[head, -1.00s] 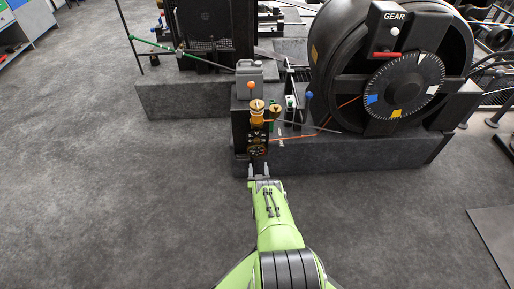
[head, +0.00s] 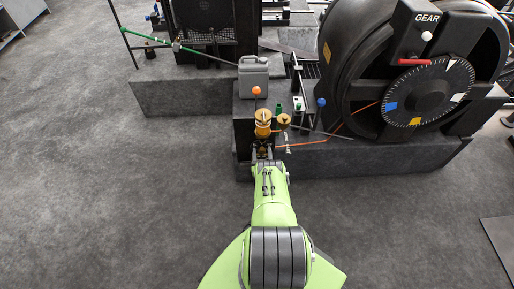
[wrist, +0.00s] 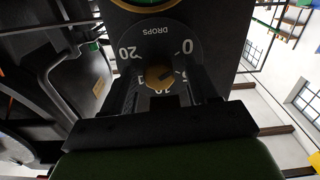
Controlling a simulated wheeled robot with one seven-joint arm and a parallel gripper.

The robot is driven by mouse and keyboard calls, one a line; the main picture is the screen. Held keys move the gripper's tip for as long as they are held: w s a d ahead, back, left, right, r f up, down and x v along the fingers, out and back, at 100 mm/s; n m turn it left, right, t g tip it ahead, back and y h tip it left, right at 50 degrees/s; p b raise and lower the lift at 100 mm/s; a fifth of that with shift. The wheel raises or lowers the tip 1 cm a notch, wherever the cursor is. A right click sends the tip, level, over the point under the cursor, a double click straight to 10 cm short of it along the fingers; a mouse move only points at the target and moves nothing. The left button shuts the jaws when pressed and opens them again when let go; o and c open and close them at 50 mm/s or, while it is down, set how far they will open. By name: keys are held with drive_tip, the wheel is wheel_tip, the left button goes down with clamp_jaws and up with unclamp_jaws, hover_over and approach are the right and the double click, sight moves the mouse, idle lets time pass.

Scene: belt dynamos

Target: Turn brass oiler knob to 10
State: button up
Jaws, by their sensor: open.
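The brass oiler knob (wrist: 159,77) sits in the middle of a dark dial plate (wrist: 150,45) marked DROPS, upside down in the wrist view. The 20 and 0 marks read clearly; the lower numbers are partly hidden. A thin dark line shows on the knob, but its exact setting is too small to tell. My gripper (wrist: 165,88) is open, with one dark finger on each side of the knob; I cannot tell whether they touch it. In the head view my gripper (head: 263,155) is at the front of the brass oiler (head: 263,124), hiding most of the dial.
A grey can (head: 253,78) and an orange ball-topped lever (head: 256,91) stand behind the oiler. A blue-topped lever (head: 321,102) and a large black wheel housing (head: 350,50) with a GEAR sign are to the right. Open floor (head: 130,200) lies left.

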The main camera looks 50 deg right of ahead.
drive_tip(key=c, duration=1)
drive_tip(key=shift+c, duration=0.2)
drive_tip(key=shift+m, duration=0.4)
drive_tip(key=m, duration=0.4)
drive_tip(key=shift+s+m, duration=0.1)
drive_tip(key=shift+m, duration=0.3)
drive_tip(key=m, duration=1.2)
drive_tip(key=shift+f+m, duration=0.1)
drive_tip(key=shift+m, duration=0.2)
drive_tip(key=m, duration=0.5)
drive_tip(key=shift+m, duration=0.3)
